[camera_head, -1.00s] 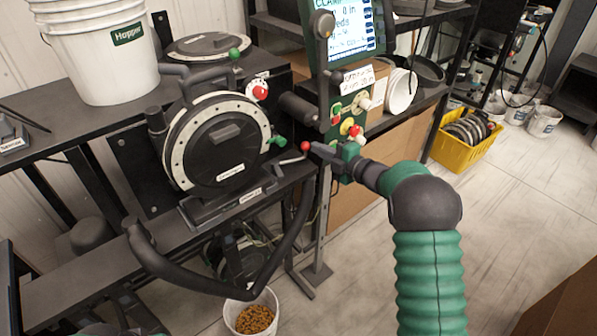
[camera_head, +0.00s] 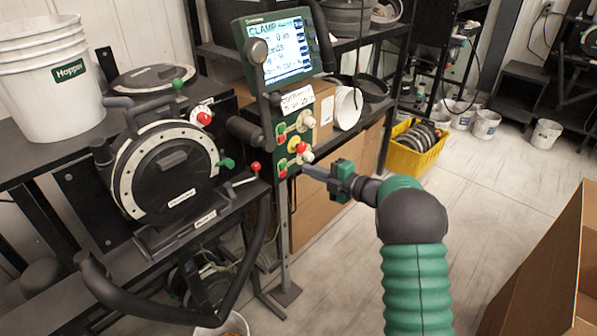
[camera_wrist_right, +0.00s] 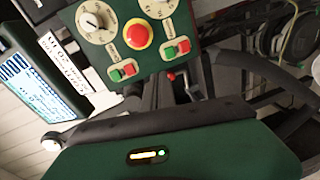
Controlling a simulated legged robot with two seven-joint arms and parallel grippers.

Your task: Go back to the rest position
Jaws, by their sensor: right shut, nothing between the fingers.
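My right gripper (camera_head: 316,174) is shut and empty, in the middle of the head view. It points left, in front of the lower part of the green control panel (camera_head: 294,135), and nothing is held in it. My green and black right arm comes up from the bottom right. In the right wrist view my green gripper body (camera_wrist_right: 170,155) fills the bottom, and the panel's knobs and buttons show above it. My left gripper is not in view.
The round seed meter (camera_head: 170,170) stands on the dark bench at left, with a red-tipped lever (camera_head: 255,166) beside it. White buckets (camera_head: 50,80) stand behind. A yellow crate (camera_head: 408,158) is on the floor. A cardboard box (camera_head: 540,270) is at right. The floor between is clear.

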